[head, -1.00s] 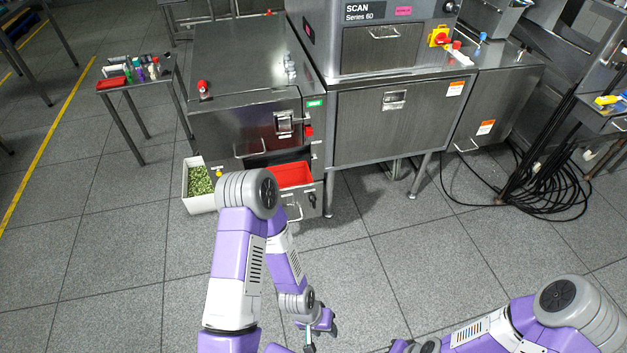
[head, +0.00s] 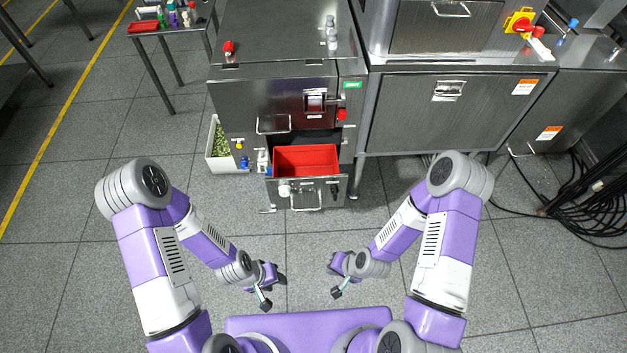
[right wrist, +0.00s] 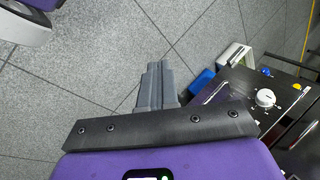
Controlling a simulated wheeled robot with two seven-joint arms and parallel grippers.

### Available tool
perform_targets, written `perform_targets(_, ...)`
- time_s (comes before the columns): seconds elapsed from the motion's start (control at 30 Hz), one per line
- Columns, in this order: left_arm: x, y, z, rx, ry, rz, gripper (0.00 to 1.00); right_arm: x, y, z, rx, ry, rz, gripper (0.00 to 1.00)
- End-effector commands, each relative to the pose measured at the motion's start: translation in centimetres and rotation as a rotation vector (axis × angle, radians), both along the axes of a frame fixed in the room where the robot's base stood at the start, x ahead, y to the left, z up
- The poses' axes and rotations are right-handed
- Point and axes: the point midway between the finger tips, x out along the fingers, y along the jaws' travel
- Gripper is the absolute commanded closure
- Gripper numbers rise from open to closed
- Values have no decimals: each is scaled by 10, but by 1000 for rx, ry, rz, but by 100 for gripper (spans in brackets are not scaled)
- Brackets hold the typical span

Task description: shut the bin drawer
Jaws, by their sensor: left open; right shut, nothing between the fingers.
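The bin drawer (head: 323,192) is pulled out low on the steel cabinet, with a red bin (head: 308,160) inside. Its front carries a bar handle and a white knob; the knob and part of the front also show at the right of the right wrist view (right wrist: 265,97). My left gripper (head: 279,279) is open, in front of and below the drawer in the head view, apart from it. My right gripper (head: 333,264) is to its right, also apart from the drawer. In the right wrist view its fingers (right wrist: 157,88) are shut with nothing between them.
A white box of green bits (head: 217,146) stands on the floor left of the drawer. A scanner cabinet (head: 440,115) stands to the right, with black cables (head: 590,200) on the floor beyond. The floor between my arms and the drawer is clear.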

Motion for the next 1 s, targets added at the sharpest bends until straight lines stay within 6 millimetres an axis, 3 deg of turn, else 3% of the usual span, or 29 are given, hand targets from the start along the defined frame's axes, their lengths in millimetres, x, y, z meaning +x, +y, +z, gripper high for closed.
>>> perform_targets(0.13,0,0,-6,0,1,-1,57,40,24,-18,225,-67,-394,100)
perform_targets(0.3,0,0,-11,0,1,0,57,89,43,-11,641,-106,-886,100)
perform_targets(0.5,0,0,-15,0,0,0,57,125,30,15,1239,-87,-1370,100)
perform_targets(0.73,0,0,-18,0,0,0,57,134,2,36,1733,-51,-1612,100)
perform_targets(1.0,0,0,-22,0,0,0,57,152,-5,40,1842,-42,-1640,100)
